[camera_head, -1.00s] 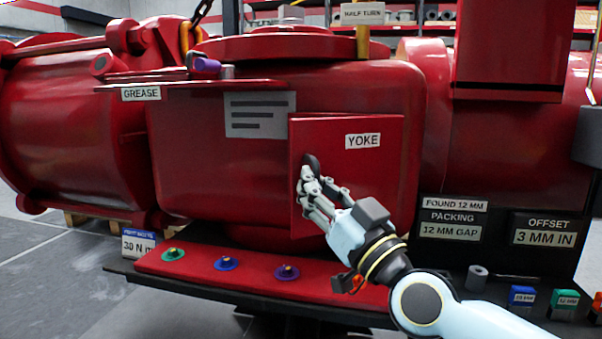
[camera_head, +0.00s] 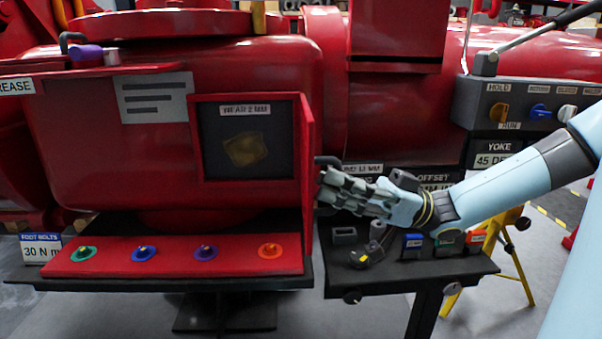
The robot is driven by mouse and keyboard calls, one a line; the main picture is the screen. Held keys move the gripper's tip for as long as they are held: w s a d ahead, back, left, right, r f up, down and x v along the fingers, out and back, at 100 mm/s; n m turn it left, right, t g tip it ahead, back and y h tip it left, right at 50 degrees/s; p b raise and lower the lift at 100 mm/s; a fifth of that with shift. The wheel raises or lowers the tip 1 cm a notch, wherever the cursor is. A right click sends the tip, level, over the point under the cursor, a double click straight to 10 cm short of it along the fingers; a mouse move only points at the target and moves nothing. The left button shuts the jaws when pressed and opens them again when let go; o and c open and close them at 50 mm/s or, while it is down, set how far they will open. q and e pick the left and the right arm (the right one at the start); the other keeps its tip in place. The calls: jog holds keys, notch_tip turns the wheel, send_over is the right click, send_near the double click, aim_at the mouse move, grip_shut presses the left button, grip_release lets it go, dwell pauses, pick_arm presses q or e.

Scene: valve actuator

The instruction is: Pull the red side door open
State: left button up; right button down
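The red side door (camera_head: 307,165) stands swung out from the red housing and shows nearly edge-on. Behind it is a framed dark opening (camera_head: 215,145) with a yellowish patch and a "WEAR 2 MM" label. The door's dark handle (camera_head: 328,160) sticks out to the right of the door. My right gripper (camera_head: 324,188) is right beside the handle, with its fingertips close to the door's outer face. Its fingers overlap the handle's lower part, so I cannot tell whether they grip it. My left gripper is not in view.
A red tray (camera_head: 170,262) with several coloured knobs lies below the opening. A dark side bench (camera_head: 400,275) with small blocks and parts is under my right arm. A grey control box (camera_head: 530,105) with knobs is at the right.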

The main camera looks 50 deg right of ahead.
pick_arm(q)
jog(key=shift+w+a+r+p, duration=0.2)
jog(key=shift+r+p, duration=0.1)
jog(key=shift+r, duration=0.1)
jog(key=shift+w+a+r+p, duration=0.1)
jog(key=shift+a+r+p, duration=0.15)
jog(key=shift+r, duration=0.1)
pick_arm(e)
jog(key=shift+n+g+y, duration=0.5)
jog(key=shift+g+y, duration=0.2)
jog(key=shift+s+d, duration=0.6)
jog(key=shift+d, duration=0.35)
jog(key=shift+s+d, duration=0.6)
jog(key=shift+d, duration=0.35)
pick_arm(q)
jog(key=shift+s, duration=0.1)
pick_arm(e)
jog(key=c, duration=1.4)
grip_release()
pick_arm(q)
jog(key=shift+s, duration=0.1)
pick_arm(e)
jog(key=v, duration=1.2)
jog(key=shift+r, duration=0.1)
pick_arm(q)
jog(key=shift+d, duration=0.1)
